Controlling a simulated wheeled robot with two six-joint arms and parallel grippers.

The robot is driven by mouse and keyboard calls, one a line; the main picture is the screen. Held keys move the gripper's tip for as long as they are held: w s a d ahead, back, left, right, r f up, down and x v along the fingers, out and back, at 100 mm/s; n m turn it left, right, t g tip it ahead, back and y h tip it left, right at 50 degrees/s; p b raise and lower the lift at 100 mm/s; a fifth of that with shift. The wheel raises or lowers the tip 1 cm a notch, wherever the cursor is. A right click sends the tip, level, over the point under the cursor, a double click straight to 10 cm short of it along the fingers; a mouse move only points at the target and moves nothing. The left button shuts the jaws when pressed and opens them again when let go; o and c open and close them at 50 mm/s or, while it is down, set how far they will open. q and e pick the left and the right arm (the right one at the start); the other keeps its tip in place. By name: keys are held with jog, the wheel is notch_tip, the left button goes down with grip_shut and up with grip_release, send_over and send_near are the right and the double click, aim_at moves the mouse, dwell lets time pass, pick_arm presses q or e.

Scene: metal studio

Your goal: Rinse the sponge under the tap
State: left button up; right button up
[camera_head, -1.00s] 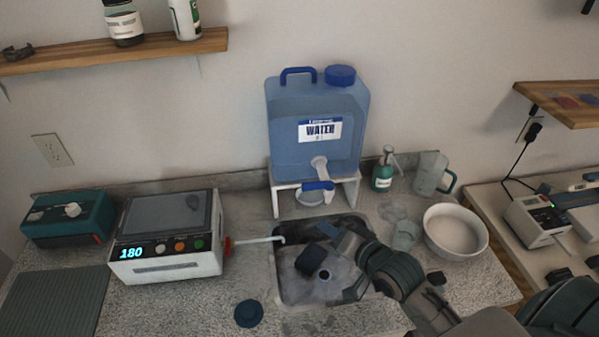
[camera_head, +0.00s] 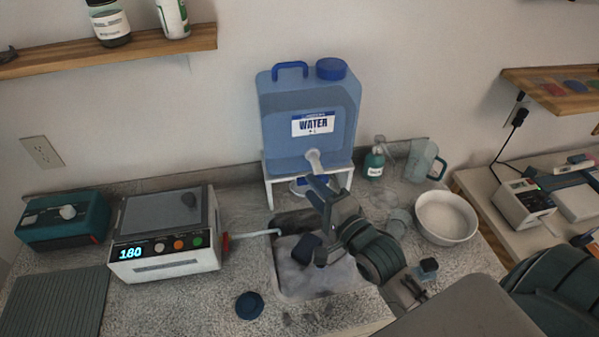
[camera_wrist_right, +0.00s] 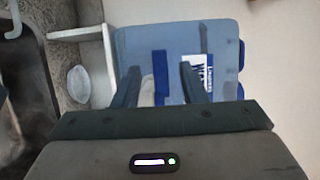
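A blue water container (camera_head: 308,105) stands on a white stand (camera_head: 268,191) behind the sink. Its white tap (camera_head: 313,158) faces forward, and my right gripper (camera_head: 318,188) is right at it, partly hiding it. In the right wrist view, the two fingers of that gripper (camera_wrist_right: 162,88) are apart, with the tap's blue lever (camera_wrist_right: 160,72) and white spout (camera_wrist_right: 147,93) showing between them. Contact cannot be told. A dark blue block, probably the sponge (camera_head: 306,247), lies in the sink (camera_head: 283,291), partly behind my right arm. My left gripper is not in view.
A white device reading 180 (camera_head: 165,240) stands left of the sink. A white bowl (camera_head: 446,218), a green pump bottle (camera_head: 374,162) and a pitcher (camera_head: 421,160) stand to the right. A dark blue disc (camera_head: 249,305) lies on the front counter.

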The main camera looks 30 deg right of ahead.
aim_at(306, 183)
jog(key=w, duration=0.2)
jog(key=w+p, duration=0.1)
jog(key=w, duration=0.1)
jog(key=w+a, duration=0.1)
jog(key=w, duration=0.1)
jog(key=shift+c, duration=0.2)
grip_shut()
